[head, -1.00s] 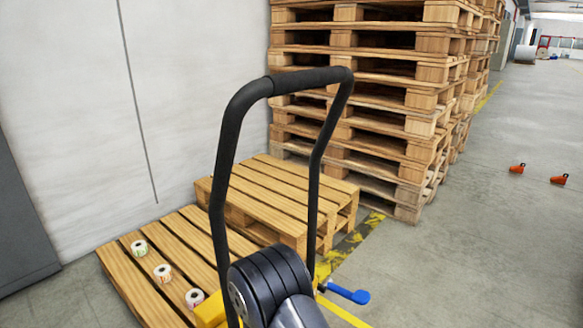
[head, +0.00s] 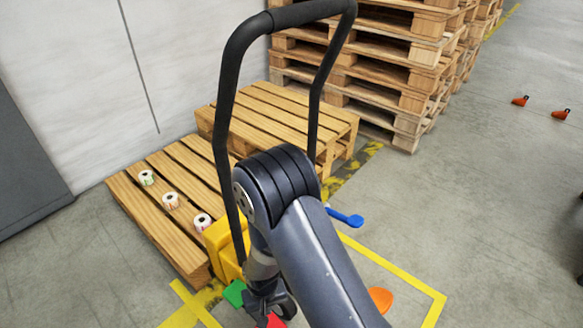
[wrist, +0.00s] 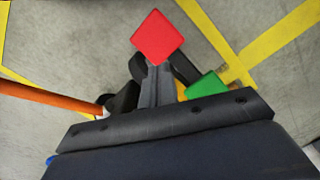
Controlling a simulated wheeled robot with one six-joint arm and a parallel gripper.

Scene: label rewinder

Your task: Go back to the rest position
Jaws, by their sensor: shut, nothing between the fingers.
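My gripper (head: 268,306) hangs low at the bottom of the head view, below my dark arm, and its fingers are shut with nothing held. It is close to a green piece (head: 235,292) and a red piece (head: 275,321), which my arm and the frame edge partly hide. In the wrist view a red square (wrist: 158,37) and a green square (wrist: 206,86) lie around dark parts and a black bar. I cannot tell whether my gripper touches any of them.
A low pallet (head: 150,215) holds small label rolls (head: 171,200). Tall pallet stacks (head: 400,70) stand behind.

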